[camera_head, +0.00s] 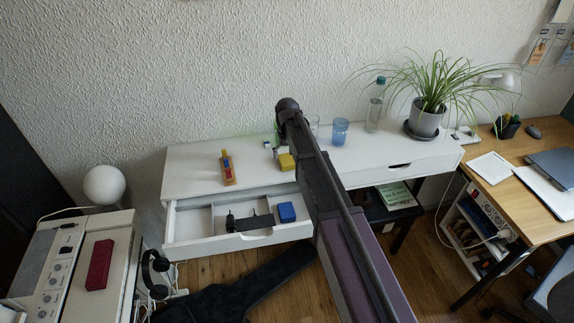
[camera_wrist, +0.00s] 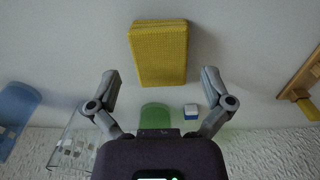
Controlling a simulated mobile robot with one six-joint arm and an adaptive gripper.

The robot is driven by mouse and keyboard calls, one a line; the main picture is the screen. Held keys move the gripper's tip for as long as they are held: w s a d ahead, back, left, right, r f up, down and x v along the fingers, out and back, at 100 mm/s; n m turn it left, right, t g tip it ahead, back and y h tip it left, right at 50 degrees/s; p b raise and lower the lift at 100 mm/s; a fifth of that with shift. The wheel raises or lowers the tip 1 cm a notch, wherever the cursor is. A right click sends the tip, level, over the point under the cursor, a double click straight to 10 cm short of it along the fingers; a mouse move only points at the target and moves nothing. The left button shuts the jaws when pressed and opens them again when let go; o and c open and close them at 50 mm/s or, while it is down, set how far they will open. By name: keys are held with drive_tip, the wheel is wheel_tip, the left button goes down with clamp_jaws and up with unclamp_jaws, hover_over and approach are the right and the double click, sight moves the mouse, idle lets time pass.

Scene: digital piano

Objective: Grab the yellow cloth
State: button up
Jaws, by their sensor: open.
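The yellow cloth (camera_head: 287,162) lies as a folded block on top of the white desk (camera_head: 190,172), beside my arm. In the wrist view the yellow cloth (camera_wrist: 158,50) sits at the upper middle, ahead of my gripper. My gripper (camera_wrist: 160,78) is open, with one finger to each side of the cloth's near end. Nothing is held between the fingers.
Near the cloth stand a green object (camera_wrist: 157,115), a small white cube (camera_wrist: 191,111), a clear glass (camera_wrist: 72,145) and a blue cup (camera_head: 340,132). A wooden piece (camera_head: 227,168) lies left of the cloth. An open drawer (camera_head: 190,222) holds a blue block (camera_head: 286,212).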

sight(287, 160)
drive_tip(key=shift+f+b, duration=1.25)
drive_tip(key=shift+f, duration=0.35)
drive_tip(key=c, duration=0.8)
